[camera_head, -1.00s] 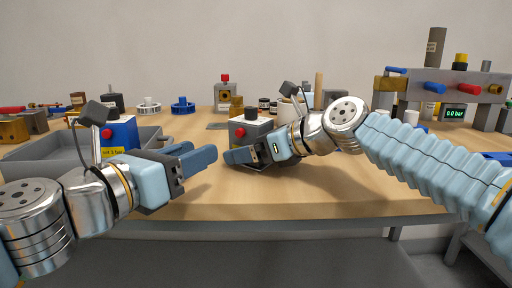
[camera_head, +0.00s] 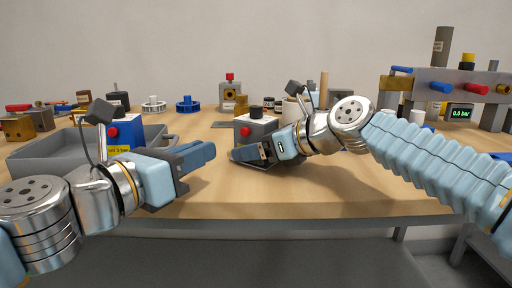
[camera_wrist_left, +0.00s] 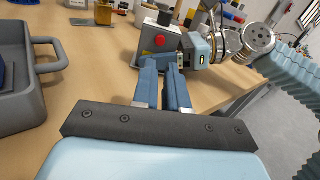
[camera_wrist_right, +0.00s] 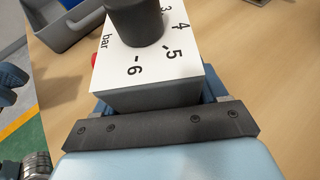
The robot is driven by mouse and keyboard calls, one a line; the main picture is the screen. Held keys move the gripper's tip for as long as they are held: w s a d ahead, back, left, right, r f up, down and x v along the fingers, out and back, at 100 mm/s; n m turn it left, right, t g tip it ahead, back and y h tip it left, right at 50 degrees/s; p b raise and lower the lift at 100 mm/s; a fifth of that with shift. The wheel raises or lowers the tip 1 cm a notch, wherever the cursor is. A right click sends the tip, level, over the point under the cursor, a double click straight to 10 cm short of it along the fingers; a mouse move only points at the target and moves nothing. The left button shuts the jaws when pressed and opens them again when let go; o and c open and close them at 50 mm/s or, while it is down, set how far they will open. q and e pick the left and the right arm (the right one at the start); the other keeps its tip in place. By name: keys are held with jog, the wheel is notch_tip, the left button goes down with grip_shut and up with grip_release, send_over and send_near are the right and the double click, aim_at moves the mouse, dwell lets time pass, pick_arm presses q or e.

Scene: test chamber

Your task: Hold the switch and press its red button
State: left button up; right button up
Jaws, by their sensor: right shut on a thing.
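The switch (camera_head: 262,127) is a grey box with a white scale plate and a black knob on top. Its red button (camera_head: 245,132) is on the side facing left. My right gripper (camera_head: 246,154) is shut on the switch at the table; the right wrist view shows the box (camera_wrist_right: 150,98) between its fingers. My left gripper (camera_head: 210,152) is left of the switch, empty, its fingers brought together with only a thin gap. In the left wrist view, the fingers point toward the red button (camera_wrist_left: 160,40), apart from it.
A grey tray (camera_head: 45,158) at left holds a blue box with a red button (camera_head: 124,132). A pipe manifold with valves (camera_head: 450,82) stands at the back right. Blue and white handwheels and a red-topped block (camera_head: 231,95) are behind. The front middle table is clear.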

pick_arm(q)
grip_shut()
dwell(0.8)
dwell(0.5)
